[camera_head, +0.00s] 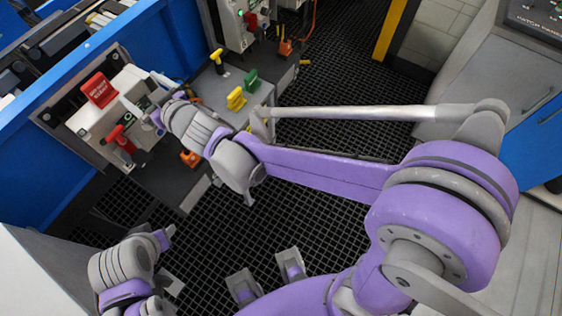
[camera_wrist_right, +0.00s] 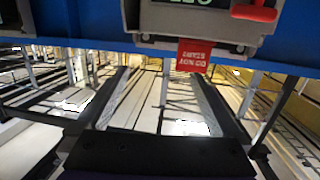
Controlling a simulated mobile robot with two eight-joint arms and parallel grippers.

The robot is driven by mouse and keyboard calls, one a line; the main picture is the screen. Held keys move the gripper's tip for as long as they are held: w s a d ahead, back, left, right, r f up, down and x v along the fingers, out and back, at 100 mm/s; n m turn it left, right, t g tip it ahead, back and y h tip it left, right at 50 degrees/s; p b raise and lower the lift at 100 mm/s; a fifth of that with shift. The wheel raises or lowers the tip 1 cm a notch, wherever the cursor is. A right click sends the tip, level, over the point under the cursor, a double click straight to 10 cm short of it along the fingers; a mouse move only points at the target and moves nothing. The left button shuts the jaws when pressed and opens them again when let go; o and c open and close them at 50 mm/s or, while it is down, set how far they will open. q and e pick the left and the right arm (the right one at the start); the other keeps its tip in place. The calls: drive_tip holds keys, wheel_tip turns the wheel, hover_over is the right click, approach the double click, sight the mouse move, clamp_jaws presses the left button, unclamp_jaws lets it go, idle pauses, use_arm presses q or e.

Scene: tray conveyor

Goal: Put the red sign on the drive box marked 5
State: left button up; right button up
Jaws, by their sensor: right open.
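The red sign (camera_head: 99,89), lettered DO NOT START, is at the upper edge of a pale drive box (camera_head: 92,116) in the head view. In the right wrist view the red sign (camera_wrist_right: 194,55) appears upside down at the edge of a grey drive box (camera_wrist_right: 225,25). My right gripper (camera_head: 140,97) is close to the right of the sign, in front of the box. Its spread fingers (camera_wrist_right: 157,98) have nothing between them, and the sign is beyond them. The number on the box is not readable. My left arm's end (camera_head: 165,238) is low at left; its jaws are unclear.
A red handle (camera_head: 122,139) sticks out from the box. A grey table (camera_head: 212,95) holds a yellow padlock-like piece (camera_head: 236,98), a green one (camera_head: 252,80) and a yellow handle (camera_head: 217,60). Another box (camera_head: 235,22) stands behind. Blue conveyor side (camera_head: 60,155) runs at left.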

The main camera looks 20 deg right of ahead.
drive_tip(key=s+d+f+m+g+h, duration=0.1)
drive_tip(key=s+d+f+h, duration=0.1)
drive_tip(key=d, duration=0.5)
drive_tip(key=s+d+f+m+g+h, duration=0.1)
drive_tip(key=s+d+f+m+h, duration=0.15)
drive_tip(key=d, duration=0.35)
drive_tip(key=s+d+f+g+h, duration=0.1)
drive_tip(key=s+d+f+g, duration=0.1)
drive_tip(key=s, duration=0.6)
drive_tip(key=s+d+f+m+g, duration=0.1)
drive_tip(key=s+d+f+g, duration=0.2)
drive_tip(key=s+d+f, duration=0.2)
drive_tip(key=s+d+f+g+h, duration=0.1)
drive_tip(key=s+d+f+g, duration=0.1)
drive_tip(key=s+d, duration=0.4)
drive_tip(key=s+f, duration=0.1)
drive_tip(key=s, duration=0.3)
drive_tip(key=shift+s+d+f+m+g+h, duration=0.25)
drive_tip(key=shift+s+f+m+g+h, duration=0.05)
drive_tip(key=shift+f+m+g+h, duration=0.1)
